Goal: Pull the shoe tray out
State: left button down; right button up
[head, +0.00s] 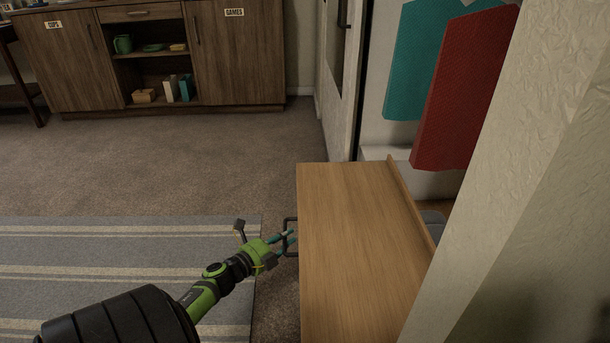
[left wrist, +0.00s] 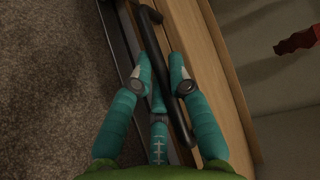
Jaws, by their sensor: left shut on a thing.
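The shoe tray shows as a light wooden piece (head: 355,240) with a raised lip along its right side, beside the white wall at the right. A dark bracket handle (head: 287,222) stands out from its left side. My left gripper (head: 291,240) has its teal fingers at this handle. In the left wrist view the fingers (left wrist: 160,72) lie on both sides of the black handle bar (left wrist: 178,110) and are shut on it. The inside of the tray cannot be made out. My right gripper is not in view.
A teal panel (head: 415,60) and a red panel (head: 462,90) hang above the tray's right side. A white door (head: 335,90) stands behind. A striped rug (head: 110,270) and open carpet (head: 200,165) lie left of the tray. Brown cabinets (head: 70,65) stand at the back.

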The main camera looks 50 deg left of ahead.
pick_arm(q)
jog(key=shift+s+a, duration=0.35)
jog(key=shift+s, duration=0.1)
jog(key=c, duration=1.1)
grip_release()
jog(key=shift+c, duration=0.2)
jog(key=s+r, duration=0.1)
jog(key=s, duration=1.1)
jog(key=shift+d+r, duration=0.35)
